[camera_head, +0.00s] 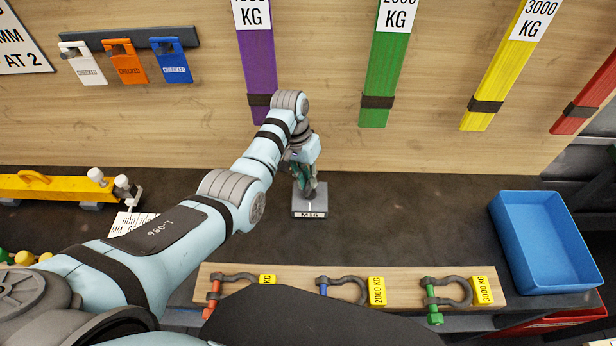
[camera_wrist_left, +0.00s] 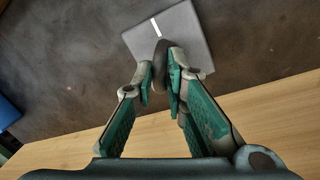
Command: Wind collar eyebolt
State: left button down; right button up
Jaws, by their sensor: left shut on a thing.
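A grey square block labelled M16 (camera_head: 309,205) stands on the dark bench top. In the left wrist view the block (camera_wrist_left: 196,35) has a white line on its top face. My left gripper (camera_head: 308,187) is over the block, pointing down. In the left wrist view its green-padded fingers (camera_wrist_left: 164,75) are closed around a dark rounded piece, the eyebolt (camera_wrist_left: 160,62), at the block. The collar and the thread are hidden. My right gripper does not show in either view.
A blue tray (camera_head: 535,286) stands at the right. A wooden board (camera_head: 400,299) with several shackles lies along the front edge. A yellow beam (camera_head: 55,188) is at the left. Coloured slings (camera_head: 386,70) hang on the back wall. The bench right of the block is clear.

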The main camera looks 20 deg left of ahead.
pick_arm(q)
jog(key=c, duration=1.6)
grip_release()
jog(key=shift+r, duration=0.1)
notch_tip(320, 180, up, 10)
jog(key=shift+w, duration=0.1)
jog(key=shift+c, duration=0.4)
